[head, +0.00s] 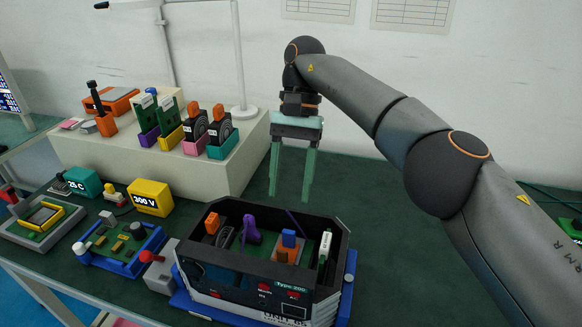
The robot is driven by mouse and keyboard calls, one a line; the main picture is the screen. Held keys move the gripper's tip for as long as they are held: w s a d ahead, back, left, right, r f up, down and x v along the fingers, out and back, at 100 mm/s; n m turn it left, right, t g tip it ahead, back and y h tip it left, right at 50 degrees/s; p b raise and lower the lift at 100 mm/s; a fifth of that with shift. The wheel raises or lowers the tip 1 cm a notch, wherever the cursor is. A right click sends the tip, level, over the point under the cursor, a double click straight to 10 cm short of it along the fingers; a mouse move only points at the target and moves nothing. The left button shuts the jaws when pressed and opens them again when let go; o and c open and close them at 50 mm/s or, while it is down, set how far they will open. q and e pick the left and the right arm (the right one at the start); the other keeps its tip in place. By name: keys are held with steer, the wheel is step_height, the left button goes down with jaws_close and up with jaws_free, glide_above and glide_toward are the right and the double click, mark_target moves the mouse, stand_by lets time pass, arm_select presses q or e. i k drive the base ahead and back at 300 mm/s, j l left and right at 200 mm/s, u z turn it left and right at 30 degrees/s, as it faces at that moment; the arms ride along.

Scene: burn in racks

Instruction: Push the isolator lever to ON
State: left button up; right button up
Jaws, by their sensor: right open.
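A small grey box (163,270) with a lever ending in a red ball knob (148,256) stands at the left side of the dark open-topped unit. It looks like the isolator. The lever points out to the left. Any ON or OFF marking is too small to read. My right gripper (290,190), with pale green fingers, is open and empty, pointing down above the table behind the unit. It is well to the right of the lever and higher, touching nothing. My left gripper does not show.
The open unit (240,287), marked Type 200, holds several upright parts and sits on a blue base. Left are a blue tray (122,262), a yellow 300 V meter (151,197) and a teal 25 C meter (83,181). A pale raised shelf (225,180) with modules stands behind.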

mark_target(146, 256)
steer(key=k, duration=1.5)
